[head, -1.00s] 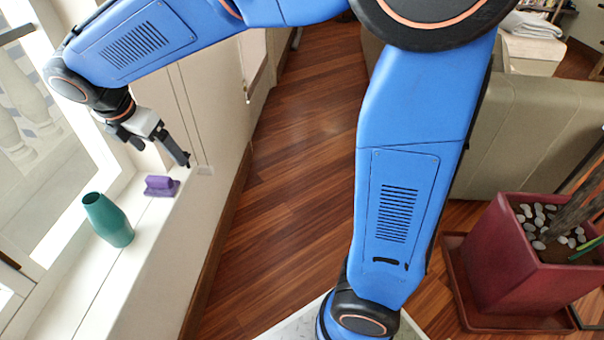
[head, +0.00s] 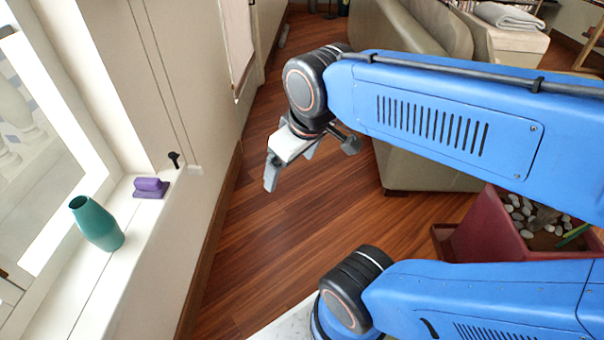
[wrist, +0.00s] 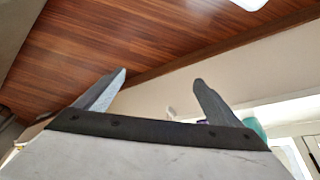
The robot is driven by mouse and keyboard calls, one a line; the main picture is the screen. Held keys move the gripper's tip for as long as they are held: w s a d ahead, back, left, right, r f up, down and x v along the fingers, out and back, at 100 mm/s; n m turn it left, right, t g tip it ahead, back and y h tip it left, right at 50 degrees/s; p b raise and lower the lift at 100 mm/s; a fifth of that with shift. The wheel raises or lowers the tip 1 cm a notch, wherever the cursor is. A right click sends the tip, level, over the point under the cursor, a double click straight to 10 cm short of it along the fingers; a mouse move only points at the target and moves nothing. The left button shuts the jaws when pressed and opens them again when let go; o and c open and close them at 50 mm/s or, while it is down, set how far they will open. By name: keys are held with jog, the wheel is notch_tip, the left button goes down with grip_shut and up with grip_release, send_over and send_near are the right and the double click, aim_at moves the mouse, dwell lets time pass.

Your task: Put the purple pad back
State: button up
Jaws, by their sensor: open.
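The purple pad (head: 151,188) rests on the white window sill in the head view, near the sill's far end. A small purple part of it (wrist: 202,122) shows in the wrist view, mostly hidden behind a finger. My gripper (head: 306,170) is open and empty, held over the wooden floor to the right of the sill, well apart from the pad. In the wrist view its two fingers (wrist: 160,92) stand apart with nothing between them.
A teal vase (head: 97,223) stands on the sill (head: 92,275) nearer than the pad. A black handle (head: 174,160) is on the wall just beyond the pad. A red planter (head: 490,228) with pebbles and a sofa (head: 425,165) stand at the right. The wooden floor between is clear.

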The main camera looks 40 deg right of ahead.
jog(key=s+m, duration=0.1)
jog(key=f, duration=0.1)
jog(key=s+d+m, duration=0.1)
jog(key=shift+s+f+m, duration=0.25)
jog(key=shift+s+m, duration=0.05)
jog(key=shift+s, duration=0.05)
